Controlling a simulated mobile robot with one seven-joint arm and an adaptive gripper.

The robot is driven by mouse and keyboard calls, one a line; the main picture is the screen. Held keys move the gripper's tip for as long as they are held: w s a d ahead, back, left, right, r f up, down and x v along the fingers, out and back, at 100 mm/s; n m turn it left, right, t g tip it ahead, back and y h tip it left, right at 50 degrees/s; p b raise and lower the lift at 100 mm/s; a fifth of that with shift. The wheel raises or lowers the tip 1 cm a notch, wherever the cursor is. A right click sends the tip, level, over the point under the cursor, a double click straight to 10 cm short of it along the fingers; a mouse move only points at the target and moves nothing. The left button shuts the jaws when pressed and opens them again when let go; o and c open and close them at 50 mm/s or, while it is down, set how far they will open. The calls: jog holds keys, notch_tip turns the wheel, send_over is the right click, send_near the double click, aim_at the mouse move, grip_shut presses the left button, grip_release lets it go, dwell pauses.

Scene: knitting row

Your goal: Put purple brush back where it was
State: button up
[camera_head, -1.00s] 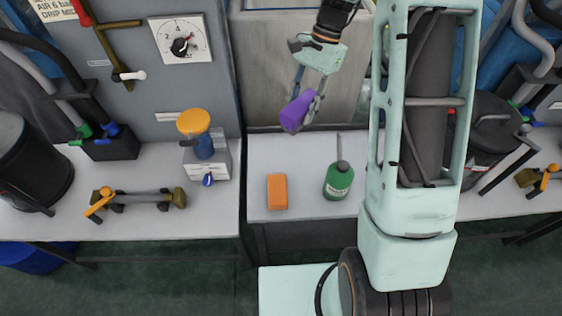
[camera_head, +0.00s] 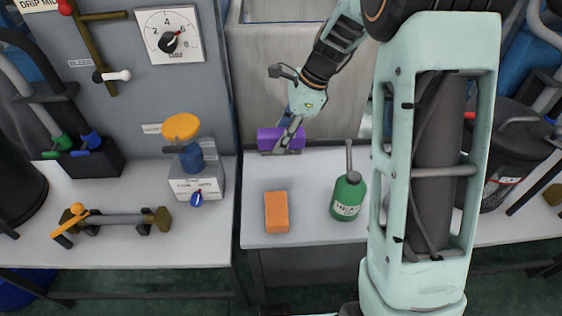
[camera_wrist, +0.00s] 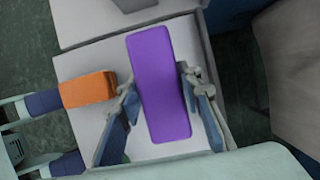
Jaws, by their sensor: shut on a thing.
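The purple brush (camera_head: 268,138) shows as a plain purple block near the back of the middle table, in front of the grey basin. My gripper (camera_head: 288,141) is shut on it. In the wrist view the purple brush (camera_wrist: 158,85) lies lengthwise between the two fingers (camera_wrist: 163,100), one on each long side. The block looks level in the head view. I cannot tell whether it touches the tabletop or hangs just above it.
An orange block (camera_head: 276,212) and a green bottle (camera_head: 347,196) with a thin spout stand on the middle table (camera_head: 305,232). A grey box with a yellow-topped knob (camera_head: 181,128) stands to the left. The grey basin (camera_head: 290,75) rises behind.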

aim_at(299, 132)
notch_tip(299, 132, down, 7)
jog(key=shift+r+b, duration=0.1)
jog(key=shift+b, duration=0.55)
jog(key=shift+f, duration=0.2)
jog(key=o, duration=1.1)
jog(key=shift+r, duration=0.15)
jog(key=p+v, duration=0.2)
jog(key=v, duration=0.9)
jog(key=shift+d+r, duration=0.1)
jog(key=shift+r, duration=0.05)
jog(key=shift+d+r, duration=0.15)
jog(key=shift+r, duration=0.2)
